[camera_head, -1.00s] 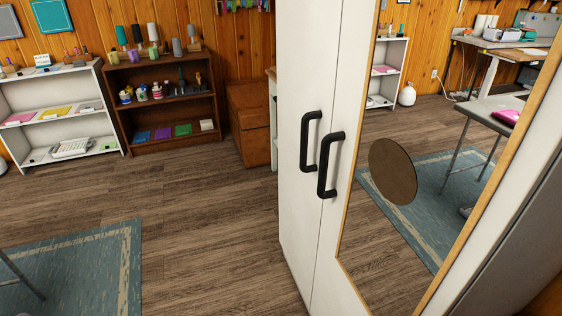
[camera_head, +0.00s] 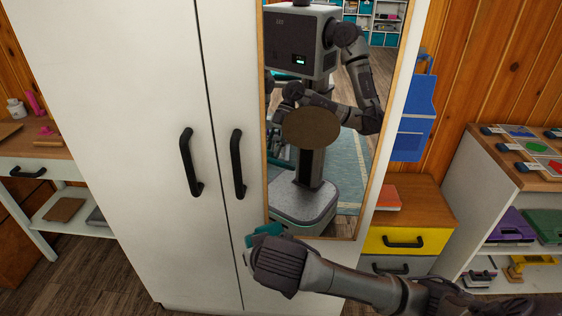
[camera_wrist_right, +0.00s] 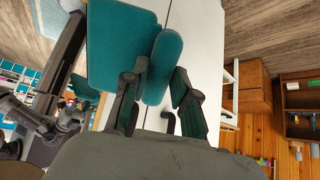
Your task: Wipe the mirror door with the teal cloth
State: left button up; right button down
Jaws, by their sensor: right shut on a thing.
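The mirror door (camera_head: 228,215) is the right door of a tall white cabinet and carries a wood-framed mirror (camera_head: 345,200). A round brown smudge (camera_head: 311,128) sits mid-height on the glass. My right gripper (camera_head: 262,240) is at the mirror's lower left corner, below and left of the smudge. It is shut on the teal cloth (camera_head: 264,230). In the right wrist view, the gripper (camera_wrist_right: 157,88) has the folded cloth (camera_wrist_right: 122,45) between its fingers, with a wide flap to the left. I cannot tell whether the cloth touches the door. My left gripper is not directly in view.
Two black handles (camera_head: 191,162) (camera_head: 239,164) stick out near the door seam, left of the mirror. A drawer unit with a yellow drawer (camera_head: 400,240) and a white shelf (camera_head: 500,190) stand right of the cabinet. A white table (camera_head: 40,166) stands at left.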

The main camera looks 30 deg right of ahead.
pick_arm(q)
jog(key=r+p, duration=0.2)
jog(key=r, duration=0.1)
jog(key=shift+d+r+p, duration=0.1)
jog(key=shift+d+p, duration=0.2)
pick_arm(e)
jog(key=d+r+m+t+h, duration=0.2)
jog(key=d+r+t+h, duration=0.1)
jog(key=r, duration=0.7)
jog(key=w+d+r+m+t+h, duration=0.1)
jog(key=d+r+m+t+h, duration=0.2)
jog(key=d+r+h, duration=0.3)
notch_tip(320, 180, up, 4)
jog(key=shift+d+r+t, duration=0.15)
jog(key=shift+d+t, duration=0.1)
jog(key=shift+t, duration=0.35)
jog(key=shift+w, duration=0.1)
pick_arm(q)
jog(key=shift+d+f+b, duration=0.15)
jog(key=shift+f+b, duration=0.35)
pick_arm(e)
send_near(295, 127)
jog(key=shift+w+d, duration=0.45)
jog(key=shift+w, duration=0.05)
jog(key=shift+w+d, duration=0.1)
jog(key=shift+w, duration=0.05)
pick_arm(q)
jog(key=shift+f, duration=0.2)
pick_arm(e)
jog(key=shift+x, duration=1.5)
